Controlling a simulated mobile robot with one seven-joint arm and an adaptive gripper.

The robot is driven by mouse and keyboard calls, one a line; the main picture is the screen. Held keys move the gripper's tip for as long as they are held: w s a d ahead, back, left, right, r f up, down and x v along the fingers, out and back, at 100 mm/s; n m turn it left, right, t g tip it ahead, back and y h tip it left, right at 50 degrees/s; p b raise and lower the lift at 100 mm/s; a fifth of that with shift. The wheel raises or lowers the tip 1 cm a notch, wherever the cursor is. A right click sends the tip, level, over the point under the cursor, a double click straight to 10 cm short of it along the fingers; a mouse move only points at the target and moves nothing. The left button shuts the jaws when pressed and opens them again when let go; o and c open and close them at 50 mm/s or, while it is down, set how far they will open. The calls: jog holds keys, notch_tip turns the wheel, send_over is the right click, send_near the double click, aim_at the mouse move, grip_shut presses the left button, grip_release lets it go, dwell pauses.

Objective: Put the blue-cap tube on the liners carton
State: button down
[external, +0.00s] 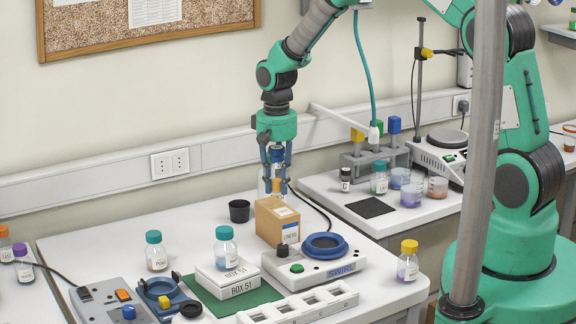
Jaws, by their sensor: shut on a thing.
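The liners carton (270,224) is a brown cardboard box with a pale label, standing on the white bench near the middle of the external view. My gripper (276,184) points straight down over the back of the carton, its blue fingers shut on the blue-cap tube (277,156). The tube is upright, with its dark blue cap between the fingers and an orange-brown lower part showing below. Its bottom end appears close to the carton's top; I cannot tell whether they touch. The fingers partly hide the tube.
A black cup (239,211) stands left of the carton. A swirl device (322,265) with a blue ring is in front of it. A teal-cap bottle (225,248) stands on a white box (227,280). A rack with coloured blocks (375,158) is at right.

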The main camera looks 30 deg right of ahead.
aim_at(277, 147)
jog(key=shift+f, duration=0.1)
jog(key=shift+f, duration=1.65)
jog(key=shift+f, duration=0.1)
jog(key=c, duration=1.5)
grip_release()
jog(key=shift+o, duration=0.2)
notch_tip(277, 147, up, 12)
jog(key=shift+r, duration=0.1)
